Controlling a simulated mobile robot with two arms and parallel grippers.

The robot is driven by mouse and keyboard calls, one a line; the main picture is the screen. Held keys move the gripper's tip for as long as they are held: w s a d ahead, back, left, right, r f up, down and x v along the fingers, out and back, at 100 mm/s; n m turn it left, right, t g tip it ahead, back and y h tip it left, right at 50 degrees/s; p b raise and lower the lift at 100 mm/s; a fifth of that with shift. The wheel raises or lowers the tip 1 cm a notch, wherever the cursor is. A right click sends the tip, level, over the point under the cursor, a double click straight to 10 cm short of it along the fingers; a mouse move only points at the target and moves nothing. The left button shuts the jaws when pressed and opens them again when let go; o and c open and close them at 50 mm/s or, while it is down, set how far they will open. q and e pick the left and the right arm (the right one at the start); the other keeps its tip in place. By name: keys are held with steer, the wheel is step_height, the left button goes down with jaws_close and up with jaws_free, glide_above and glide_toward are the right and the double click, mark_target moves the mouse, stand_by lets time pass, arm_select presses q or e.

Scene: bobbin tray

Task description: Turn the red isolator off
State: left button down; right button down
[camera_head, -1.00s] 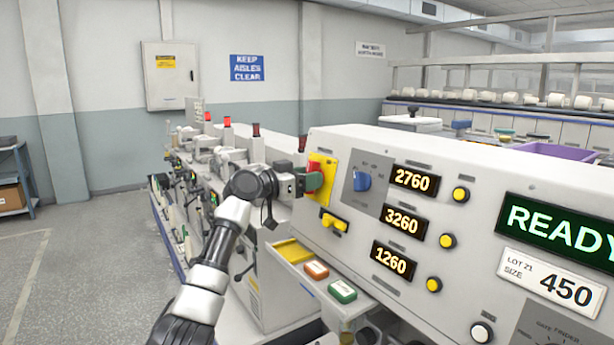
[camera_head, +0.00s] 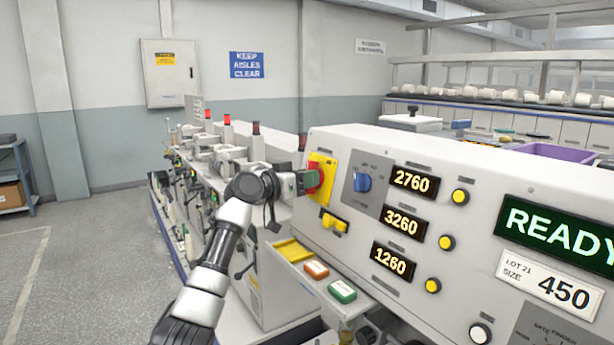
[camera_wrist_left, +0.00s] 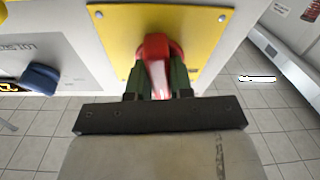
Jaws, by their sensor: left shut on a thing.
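The red isolator (camera_head: 318,176) is a red rotary handle on a yellow plate (camera_head: 329,166) at the left end of the grey machine panel. My left gripper (camera_head: 312,181) is at the handle, its fingers partly covering it in the head view. In the left wrist view the red handle (camera_wrist_left: 157,62) stands out from the yellow plate (camera_wrist_left: 115,28), between the two dark green fingers of my left gripper (camera_wrist_left: 160,80), which is shut on it. The isolator's markings are not readable. My right gripper is not in view.
A yellow switch (camera_head: 334,223) sits below the isolator and a blue selector knob (camera_head: 362,182) to its right. Lit displays show 2760, 3260 and 1260, and a green screen (camera_head: 557,231) reads READY. A tray (camera_head: 330,308) with green and orange blocks juts out below.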

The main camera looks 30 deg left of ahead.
arm_select(q)
steer(key=shift+r+n+y+p, duration=0.15)
steer(key=shift+n+y+p, duration=0.15)
steer(key=shift+n+p, duration=0.55)
steer(key=n+y+p, duration=0.1)
steer(key=n+p, duration=0.4)
steer(key=p, duration=0.1)
steer(key=n+g+y+p, duration=0.1)
steer(key=n+p, duration=0.4)
steer(key=p, duration=0.1)
steer(key=n+y+p, duration=0.1)
steer(key=n+p, duration=0.4)
steer(key=p, duration=0.1)
steer(key=shift+d+r+n+y, duration=0.1)
steer(key=shift+r+n+y, duration=0.05)
steer(key=shift+n+y, duration=0.15)
steer(key=shift+f+n+g+p, duration=0.2)
steer(key=shift+n+g+p, duration=0.3)
steer(key=shift+p, duration=0.5)
steer(key=c, duration=1)
jaws_free()
steer(key=shift+s, duration=0.2)
